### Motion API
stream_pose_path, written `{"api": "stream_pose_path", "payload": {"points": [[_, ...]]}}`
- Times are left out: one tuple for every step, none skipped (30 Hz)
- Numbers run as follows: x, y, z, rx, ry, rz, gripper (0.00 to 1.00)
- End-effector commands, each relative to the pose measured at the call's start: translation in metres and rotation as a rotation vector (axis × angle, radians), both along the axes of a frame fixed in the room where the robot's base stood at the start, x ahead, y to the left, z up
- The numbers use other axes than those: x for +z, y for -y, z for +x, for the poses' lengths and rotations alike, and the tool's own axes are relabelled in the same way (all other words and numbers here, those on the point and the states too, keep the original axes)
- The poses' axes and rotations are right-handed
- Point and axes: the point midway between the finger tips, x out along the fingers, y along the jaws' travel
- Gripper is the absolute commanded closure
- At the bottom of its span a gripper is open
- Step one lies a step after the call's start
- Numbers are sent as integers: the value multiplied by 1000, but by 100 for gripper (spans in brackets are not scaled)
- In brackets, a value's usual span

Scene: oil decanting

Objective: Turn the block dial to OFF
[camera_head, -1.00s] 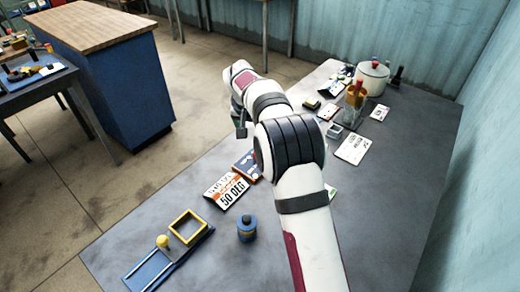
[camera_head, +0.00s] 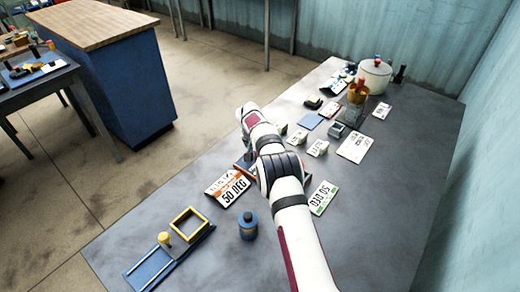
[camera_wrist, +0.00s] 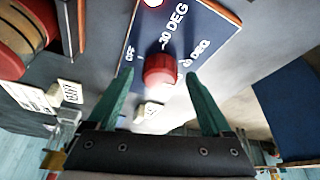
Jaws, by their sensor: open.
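The block is a dark blue panel (camera_wrist: 205,30) with a light edge and white lettering, including OFF at left and 30 DEG in the middle. Its red round dial (camera_wrist: 161,69) sits below the 30 DEG mark in the wrist view. I cannot tell which mark the dial points to. My gripper (camera_wrist: 160,76) is open, its two teal fingers on either side of the dial with gaps showing. I cannot tell whether their tips are level with the dial. In the head view only a part of the block (camera_head: 242,171) shows behind my arm, which hides my gripper.
An orange-marked card (camera_head: 228,189) lies beside the block, and a green-marked card (camera_head: 322,198) lies right of my arm. A blue canister (camera_head: 248,226) and a blue slide with a yellow frame (camera_head: 188,225) are nearer. A white pot (camera_head: 375,78) and small items crowd the far end.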

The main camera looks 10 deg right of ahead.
Motion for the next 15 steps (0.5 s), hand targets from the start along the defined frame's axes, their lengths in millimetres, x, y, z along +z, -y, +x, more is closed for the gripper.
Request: {"api": "stream_pose_path", "payload": {"points": [[0,0,0,0,0,0,16],[0,0,0,0,0,0,16],[0,0,0,0,0,0,16],[0,0,0,0,0,0,20],[0,0,0,0,0,0,25],[0,0,0,0,0,0,32],[0,0,0,0,0,0,38],[0,0,0,0,-1,0,43],[0,0,0,0,-1,0,50],[0,0,0,0,-1,0,56],[0,0,0,0,-1,0,61],[0,0,0,0,-1,0,68],[0,0,0,0,-1,0,74],[0,0,0,0,-1,0,79],[0,0,0,0,-1,0,86]]}}
